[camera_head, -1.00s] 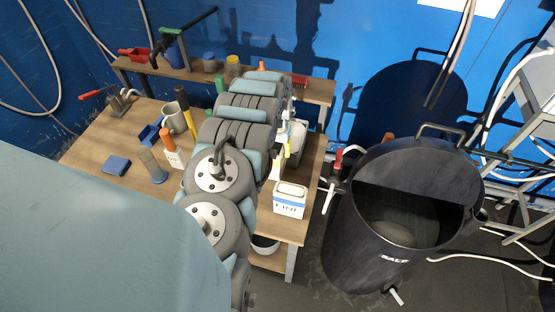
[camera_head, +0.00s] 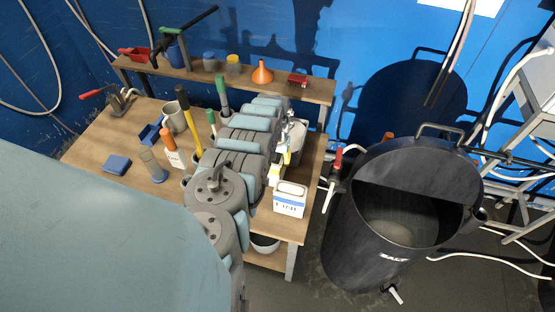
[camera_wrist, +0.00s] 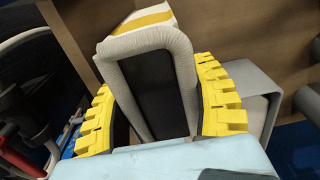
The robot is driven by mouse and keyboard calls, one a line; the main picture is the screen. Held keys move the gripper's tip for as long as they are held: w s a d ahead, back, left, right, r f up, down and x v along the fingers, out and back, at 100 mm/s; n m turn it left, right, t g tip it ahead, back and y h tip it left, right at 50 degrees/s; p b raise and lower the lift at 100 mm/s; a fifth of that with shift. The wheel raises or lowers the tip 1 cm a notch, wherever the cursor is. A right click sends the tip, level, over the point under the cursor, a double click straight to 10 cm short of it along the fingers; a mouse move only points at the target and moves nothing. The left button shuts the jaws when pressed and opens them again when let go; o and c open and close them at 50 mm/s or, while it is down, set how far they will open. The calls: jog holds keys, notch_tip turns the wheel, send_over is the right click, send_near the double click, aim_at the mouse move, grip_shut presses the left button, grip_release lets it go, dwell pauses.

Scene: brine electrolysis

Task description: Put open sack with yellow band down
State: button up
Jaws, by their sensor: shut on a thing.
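The open sack (camera_wrist: 183,75) is a pale grey-white sack with a yellow band (camera_wrist: 145,22) and a dark rectangular opening. In the wrist view it sits between the yellow-padded fingers of my gripper (camera_wrist: 158,108), which is shut on it. A wooden surface lies close behind the sack; I cannot tell whether they touch. In the head view my arm reaches over the right side of the wooden bench (camera_head: 100,140) and hides most of the gripper. A pale piece at the arm's end (camera_head: 297,138) may be the sack, but it is too small to tell.
A white box with a blue stripe (camera_head: 290,200) stands at the bench's front right corner. A raised shelf (camera_head: 205,77) holds an orange funnel (camera_head: 262,72) and jars. Bottles and tools crowd the bench's middle. A large black salt tank (camera_head: 360,245) stands to the right.

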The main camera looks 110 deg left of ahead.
aim_at(278, 154)
jog(key=shift+a+f, duration=0.1)
jog(key=shift+f, duration=0.05)
jog(key=o, duration=1.2)
jog(key=shift+r, duration=1.8)
jog(key=shift+r+b, duration=0.65)
jog(key=shift+r, duration=3.7)
